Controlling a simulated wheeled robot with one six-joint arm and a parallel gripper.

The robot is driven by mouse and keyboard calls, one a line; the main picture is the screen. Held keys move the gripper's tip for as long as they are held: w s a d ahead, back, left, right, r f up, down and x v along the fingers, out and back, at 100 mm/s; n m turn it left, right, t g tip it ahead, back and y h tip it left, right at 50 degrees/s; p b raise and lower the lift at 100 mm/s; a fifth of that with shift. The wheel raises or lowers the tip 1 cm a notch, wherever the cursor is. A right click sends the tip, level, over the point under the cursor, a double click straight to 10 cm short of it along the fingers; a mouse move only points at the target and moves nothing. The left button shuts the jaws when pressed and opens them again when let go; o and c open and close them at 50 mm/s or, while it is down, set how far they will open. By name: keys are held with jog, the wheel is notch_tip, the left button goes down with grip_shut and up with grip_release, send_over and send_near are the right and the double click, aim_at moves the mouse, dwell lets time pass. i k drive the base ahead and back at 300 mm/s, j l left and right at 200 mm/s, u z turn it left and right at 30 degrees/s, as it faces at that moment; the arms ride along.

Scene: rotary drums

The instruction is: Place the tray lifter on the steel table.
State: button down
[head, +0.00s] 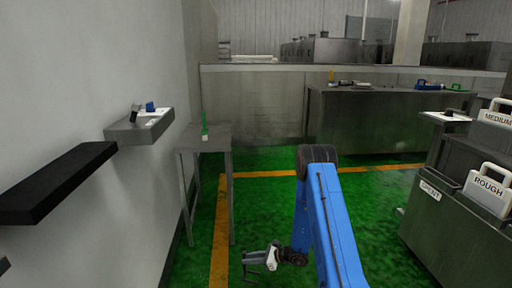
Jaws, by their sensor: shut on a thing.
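My gripper (256,260) hangs low over the green floor at the bottom middle, at the end of my blue arm. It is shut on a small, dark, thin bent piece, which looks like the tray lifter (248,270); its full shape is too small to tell. A grey steel table (218,137) with thin legs stands at the left by the wall. A green bottle-like thing (205,132) stands on it. My gripper is in front of this table, to its right and below its top, apart from it.
A wall shelf (128,133) with small items and a black shelf (55,183) jut out at left. A long steel counter (375,120) with tools stands at the back. Right, a cabinet (445,230) carries labelled cases, including ROUGH (488,189). The middle floor is clear.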

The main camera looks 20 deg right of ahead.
aim_at(209, 127)
jog(key=i+l+z, duration=0.2)
jog(key=z, duration=0.15)
jog(key=i+l+z, duration=0.15)
jog(key=z, duration=0.2)
jog(key=i+z, duration=0.4)
jog(key=i+l+u, duration=0.35)
jog(key=i+u, duration=0.15)
jog(key=i, duration=0.25)
